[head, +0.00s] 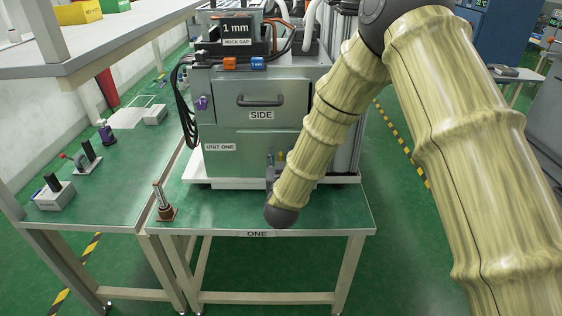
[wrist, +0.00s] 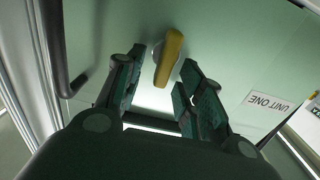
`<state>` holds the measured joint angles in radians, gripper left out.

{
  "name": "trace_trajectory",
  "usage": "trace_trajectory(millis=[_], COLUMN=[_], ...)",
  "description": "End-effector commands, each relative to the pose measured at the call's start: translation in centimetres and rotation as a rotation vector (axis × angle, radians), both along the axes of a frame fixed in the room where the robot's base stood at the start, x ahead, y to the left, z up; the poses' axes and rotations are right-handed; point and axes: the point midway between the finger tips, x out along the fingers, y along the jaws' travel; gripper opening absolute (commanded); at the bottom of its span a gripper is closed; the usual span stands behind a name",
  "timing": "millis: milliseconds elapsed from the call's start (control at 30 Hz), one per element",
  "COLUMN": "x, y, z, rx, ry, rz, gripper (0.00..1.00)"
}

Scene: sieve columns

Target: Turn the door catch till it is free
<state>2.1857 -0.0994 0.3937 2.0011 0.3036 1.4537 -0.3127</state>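The door catch (wrist: 170,57) is a yellow lever on a round pale base, fixed to the pale green door (wrist: 225,45). It stands slightly tilted in the wrist view. My gripper (wrist: 162,62) is open, with one dark green finger on each side of the catch. Gaps show between the fingers and the lever, so I see no grip on it. In the head view the lower door front (head: 245,160) shows under the drawer marked SIDE. My arm hides most of the gripper and the catch there.
A dark bar handle (wrist: 62,60) is left of the catch in the wrist view. A UNIT ONE label (wrist: 268,101) is to the right. A metal post on a brown base (head: 164,204) stands on the green table (head: 230,212) before the unit. The table's front right is clear.

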Motion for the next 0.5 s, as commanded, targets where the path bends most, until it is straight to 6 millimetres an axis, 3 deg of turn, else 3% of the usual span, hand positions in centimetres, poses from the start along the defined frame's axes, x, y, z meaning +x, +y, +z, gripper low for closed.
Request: trace_trajectory(millis=[267, 500], x=[0.13, 0.11], y=[0.01, 0.02], z=[0.00, 0.01], rx=[0.000, 0.000], ry=[0.000, 0.000], rz=[0.000, 0.001], gripper=[0.38, 0.00])
